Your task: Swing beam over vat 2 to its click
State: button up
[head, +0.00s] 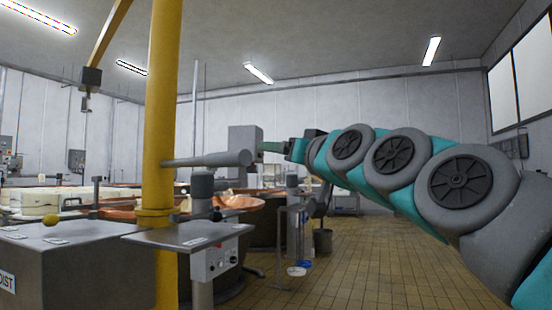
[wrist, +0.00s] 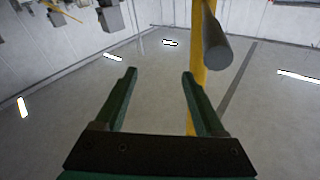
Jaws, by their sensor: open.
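The yellow post (head: 163,110) stands left of centre in the head view, and the yellow beam (head: 108,42) runs from high up at left, with a dark hoist block (head: 91,78) hanging from it. A grey bar (head: 205,160) sticks out rightward from the post and ends in a thick round tip. My gripper (head: 270,147) is just right of that tip. In the wrist view my gripper (wrist: 160,75) is open and empty. The bar (wrist: 214,48) shows beyond and right of the right finger, not between the fingers. I cannot tell which vat is vat 2.
A copper vat (head: 238,202) stands behind the post, and another copper rim (head: 118,214) shows at left. A steel cabinet (head: 80,265) and a control stand (head: 213,262) stand in front. A bucket (head: 323,242) is on the floor. The tiled floor (head: 365,270) at centre right is clear.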

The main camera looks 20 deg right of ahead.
jog(key=shift+s+d+r, duration=0.1)
jog(key=shift+s+d, duration=0.15)
jog(key=shift+s, duration=0.2)
jog(key=shift+s+d, duration=0.2)
jog(key=shift+s, duration=0.25)
jog(key=shift+b, duration=0.3)
